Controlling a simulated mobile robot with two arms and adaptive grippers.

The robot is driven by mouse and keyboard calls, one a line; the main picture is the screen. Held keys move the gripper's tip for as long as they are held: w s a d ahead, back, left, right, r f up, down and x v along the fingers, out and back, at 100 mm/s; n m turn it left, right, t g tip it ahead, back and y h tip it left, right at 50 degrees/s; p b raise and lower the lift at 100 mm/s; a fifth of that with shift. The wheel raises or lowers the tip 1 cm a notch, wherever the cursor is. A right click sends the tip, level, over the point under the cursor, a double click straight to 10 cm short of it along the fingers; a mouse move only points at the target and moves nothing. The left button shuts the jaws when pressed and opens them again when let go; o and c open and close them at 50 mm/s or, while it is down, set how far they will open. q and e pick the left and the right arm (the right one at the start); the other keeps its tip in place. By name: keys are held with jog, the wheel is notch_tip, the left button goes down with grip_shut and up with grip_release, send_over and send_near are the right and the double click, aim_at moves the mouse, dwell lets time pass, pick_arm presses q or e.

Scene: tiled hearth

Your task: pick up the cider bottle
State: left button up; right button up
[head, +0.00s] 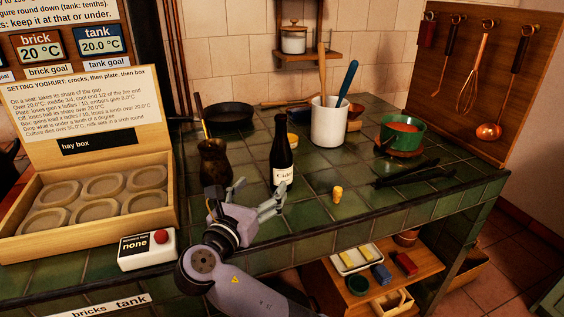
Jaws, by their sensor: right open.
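The cider bottle (281,157) stands upright on the green tiled top, dark with a cream label, near the middle of the head view. My right gripper (259,189) is open and empty, just in front of the bottle and slightly to its left. Its fingers point toward the bottle's lower part, and one fingertip overlaps the bottle's base in the picture. I cannot tell whether they touch. My left gripper is not in view.
A dark brown jug (215,161) stands close left of the bottle. A white crock (329,122) with utensils is behind right, and a cork (337,194) lies right. A red-button box (147,249) sits at the front left. Tiles between bottle and cork are clear.

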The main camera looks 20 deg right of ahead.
aim_at(277, 169)
jog(key=x, duration=0.5)
jog(key=shift+w+d+f, duration=0.2)
jog(key=b+x, duration=0.1)
jog(key=x, duration=0.5)
jog(key=shift+w+d, duration=0.1)
jog(key=shift+w, duration=0.05)
jog(key=shift+w+d, duration=0.15)
jog(key=shift+w, duration=0.05)
jog(key=shift+r, duration=0.1)
jog(key=c, duration=0.7)
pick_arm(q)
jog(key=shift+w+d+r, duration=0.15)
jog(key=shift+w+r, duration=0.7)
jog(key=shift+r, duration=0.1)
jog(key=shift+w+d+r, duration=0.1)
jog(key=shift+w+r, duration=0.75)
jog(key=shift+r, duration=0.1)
pick_arm(e)
jog(key=c, duration=0.9)
